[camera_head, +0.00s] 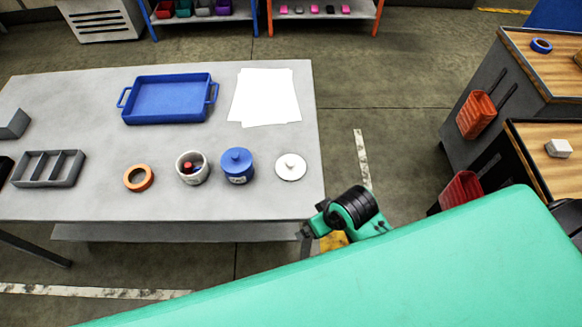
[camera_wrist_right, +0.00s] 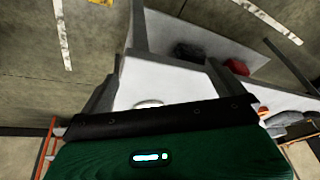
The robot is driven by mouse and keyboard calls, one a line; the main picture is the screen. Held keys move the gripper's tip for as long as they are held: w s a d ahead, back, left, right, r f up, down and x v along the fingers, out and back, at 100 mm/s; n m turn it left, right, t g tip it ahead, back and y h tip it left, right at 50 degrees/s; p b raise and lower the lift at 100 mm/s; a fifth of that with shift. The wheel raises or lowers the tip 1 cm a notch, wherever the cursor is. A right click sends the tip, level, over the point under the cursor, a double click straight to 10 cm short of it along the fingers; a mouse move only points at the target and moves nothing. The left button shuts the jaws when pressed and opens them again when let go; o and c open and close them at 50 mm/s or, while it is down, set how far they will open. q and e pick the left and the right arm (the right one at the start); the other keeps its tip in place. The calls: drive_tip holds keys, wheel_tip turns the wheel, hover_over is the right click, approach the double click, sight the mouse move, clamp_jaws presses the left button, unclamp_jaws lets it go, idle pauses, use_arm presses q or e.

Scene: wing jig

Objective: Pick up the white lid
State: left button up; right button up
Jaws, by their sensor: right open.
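The white lid (camera_head: 290,167) is a round disc with a small knob. It lies flat near the right front corner of the grey table (camera_head: 200,213). My right gripper (camera_head: 307,231) is just off the table's front right corner, nearer to me than the lid and apart from it. In the right wrist view my right gripper (camera_wrist_right: 163,80) is open, with nothing seen between its fingers. A pale rounded edge shows there just above the gripper body; I cannot tell surely whether it is the lid. My left gripper is not in view.
A blue lidded jar (camera_head: 237,167) stands left of the lid, then a white cup (camera_head: 191,169) with things inside and an orange ring (camera_head: 138,178). White sheets (camera_head: 265,97) and a blue tray (camera_head: 168,100) lie behind. A grey divided box (camera_head: 48,169) is at left.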

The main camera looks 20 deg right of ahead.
drive_tip(key=w+a+r+n+y, duration=0.1)
drive_tip(key=w+a+r+n, duration=0.1)
drive_tip(key=w+a, duration=0.35)
wheel_tip(320, 180, up, 6)
drive_tip(key=g+h, duration=0.3)
hover_over(291, 162)
drive_tip(key=shift+n, duration=0.3)
drive_tip(key=f, duration=0.4)
drive_tip(key=f+p, duration=0.1)
drive_tip(key=f, duration=0.2)
drive_tip(key=shift+a+f, duration=0.2)
drive_tip(key=shift+f, duration=0.15)
drive_tip(key=shift+f+p, duration=0.5)
drive_tip(key=shift+f, duration=0.15)
wheel_tip(291, 162, down, 4)
drive_tip(key=shift+s+d+r+p, duration=0.15)
drive_tip(key=shift+r+p, duration=0.1)
drive_tip(key=shift+p, duration=0.3)
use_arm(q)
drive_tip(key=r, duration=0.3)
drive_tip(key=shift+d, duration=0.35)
use_arm(e)
drive_tip(key=shift+f, duration=0.4)
drive_tip(key=shift+c, duration=0.2)
drive_tip(key=c, duration=0.8)
